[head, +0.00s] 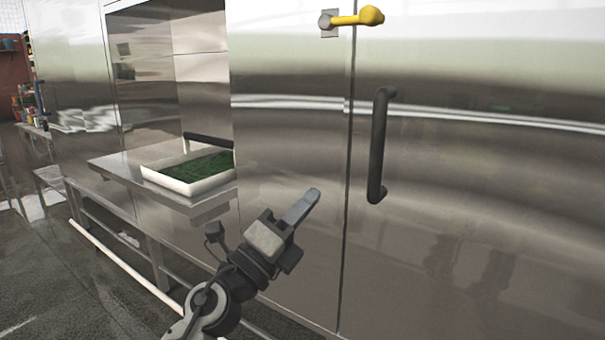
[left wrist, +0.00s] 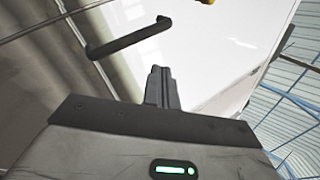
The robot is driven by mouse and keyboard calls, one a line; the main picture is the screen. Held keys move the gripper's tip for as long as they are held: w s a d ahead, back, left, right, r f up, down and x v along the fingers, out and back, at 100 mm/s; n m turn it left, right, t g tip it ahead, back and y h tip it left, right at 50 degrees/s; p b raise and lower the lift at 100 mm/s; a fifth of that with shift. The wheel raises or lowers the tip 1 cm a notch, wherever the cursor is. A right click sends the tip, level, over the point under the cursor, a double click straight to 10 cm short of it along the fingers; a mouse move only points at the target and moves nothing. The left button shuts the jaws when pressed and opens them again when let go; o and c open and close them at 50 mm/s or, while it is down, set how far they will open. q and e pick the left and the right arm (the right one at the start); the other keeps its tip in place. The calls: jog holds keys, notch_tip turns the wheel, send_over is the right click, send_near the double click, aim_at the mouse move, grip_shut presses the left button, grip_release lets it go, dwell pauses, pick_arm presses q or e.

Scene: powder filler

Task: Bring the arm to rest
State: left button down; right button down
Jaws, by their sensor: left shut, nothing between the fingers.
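My left gripper (head: 302,205) is raised in front of the steel cabinet, with its fingers pointing up and to the right. Its fingers are together with nothing between them; they also show closed in the left wrist view (left wrist: 160,72). The gripper is to the left of and below the black door handle (head: 379,145), apart from it in the picture. The handle shows above the fingers in the left wrist view (left wrist: 128,37). My right gripper is not in view.
The steel cabinet door (head: 470,220) fills the right side. A yellow-handled latch (head: 352,18) sits at its top left. Left of it, a white tray (head: 205,186) of green material stands on a steel table (head: 118,166) in an opening. Dark floor lies at the lower left.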

pick_arm(q)
jog(key=s+a+f+n+y, duration=0.3)
jog(key=a+f+n+y, duration=0.1)
jog(key=f+n, duration=0.3)
jog(key=s+a+f+n+y+p, duration=0.1)
jog(key=s+a+f+n+y, duration=0.25)
jog(key=f+n, duration=0.4)
jog(key=s+a+f+n+y, duration=0.2)
jog(key=a+f+n+y, duration=0.25)
jog(key=f+n, duration=0.3)
jog(key=s+a+f+n+g+y, duration=0.1)
jog(key=s+a+f+n+g, duration=0.1)
jog(key=s+f+n+g, duration=0.3)
jog(key=s+f+n+p, duration=0.1)
jog(key=s+f+n, duration=0.2)
jog(key=s+f, duration=0.4)
jog(key=shift+s+a+g, duration=0.2)
jog(key=shift+s+g, duration=0.2)
jog(key=shift+s, duration=1.15)
